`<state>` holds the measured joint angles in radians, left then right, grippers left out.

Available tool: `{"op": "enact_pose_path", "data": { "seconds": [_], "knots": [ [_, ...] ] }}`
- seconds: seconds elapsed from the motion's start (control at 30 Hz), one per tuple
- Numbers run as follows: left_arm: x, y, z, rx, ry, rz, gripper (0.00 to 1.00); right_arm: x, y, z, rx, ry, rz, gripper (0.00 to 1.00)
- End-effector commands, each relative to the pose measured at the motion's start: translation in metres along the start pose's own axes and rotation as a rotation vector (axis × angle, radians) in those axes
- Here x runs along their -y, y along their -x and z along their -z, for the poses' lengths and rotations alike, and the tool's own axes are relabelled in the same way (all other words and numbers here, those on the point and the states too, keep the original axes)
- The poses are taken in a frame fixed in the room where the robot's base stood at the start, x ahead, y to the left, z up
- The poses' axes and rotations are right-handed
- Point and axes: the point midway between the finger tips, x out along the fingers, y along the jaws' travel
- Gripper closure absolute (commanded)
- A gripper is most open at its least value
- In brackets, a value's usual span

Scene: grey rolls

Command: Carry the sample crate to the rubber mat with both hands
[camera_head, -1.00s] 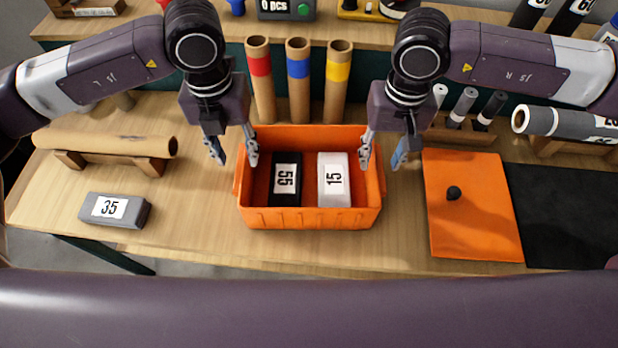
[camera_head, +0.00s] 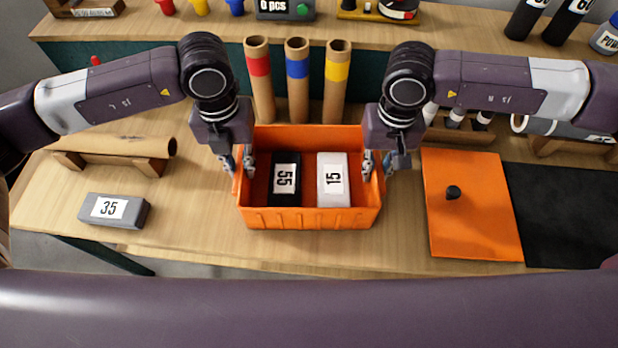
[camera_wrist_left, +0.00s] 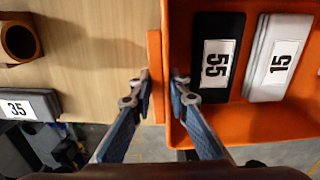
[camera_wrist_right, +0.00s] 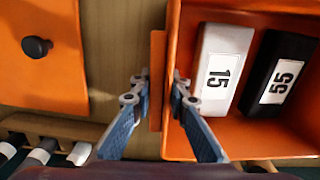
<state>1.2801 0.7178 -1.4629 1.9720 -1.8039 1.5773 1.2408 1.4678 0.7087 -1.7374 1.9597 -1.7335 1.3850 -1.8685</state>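The orange sample crate (camera_head: 310,218) stands on the table in the middle of the head view. A black block marked 55 (camera_head: 286,170) and a white block marked 15 (camera_head: 333,170) lie inside it. My left gripper (camera_head: 238,162) is shut on the crate's left side; its fingers straddle the handle and wall in the left wrist view (camera_wrist_left: 160,88). My right gripper (camera_head: 378,165) is shut on the right side the same way, seen in the right wrist view (camera_wrist_right: 160,90). The black rubber mat (camera_head: 562,215) lies flat and bare at the right.
An orange lid with a black knob (camera_head: 475,215) lies between crate and mat. A grey block marked 35 (camera_head: 114,210) and a brown roll on a wooden rest (camera_head: 115,146) are at the left. Several cardboard tubes (camera_head: 298,85) stand behind the crate.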

Motion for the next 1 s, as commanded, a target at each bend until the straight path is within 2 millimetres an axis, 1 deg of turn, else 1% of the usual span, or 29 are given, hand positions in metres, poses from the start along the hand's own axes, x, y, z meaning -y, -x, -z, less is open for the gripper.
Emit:
{"op": "enact_pose_path", "data": {
  "seconds": [0.43, 0.63, 0.77, 1.0],
  "knots": [
    [0.0, 0.001, 0.0, 0.001, 0.0, -0.001, 1.0, -0.001, 0.0, 0.0, 0.0, 0.0, -0.002, 1.0],
    [0.0, 0.004, -0.001, 0.002, 0.0, 0.0, 1.0, -0.001, 0.004, 0.001, -0.002, 0.0, -0.001, 1.0],
    [0.0, 0.01, -0.001, 0.002, 0.0, 0.0, 1.0, -0.001, 0.01, 0.001, -0.002, 0.0, -0.002, 1.0],
    [0.0, 0.03, -0.001, 0.002, 0.0, -0.001, 1.0, -0.001, 0.03, 0.0, -0.001, 0.0, -0.003, 1.0]
  ]
}}
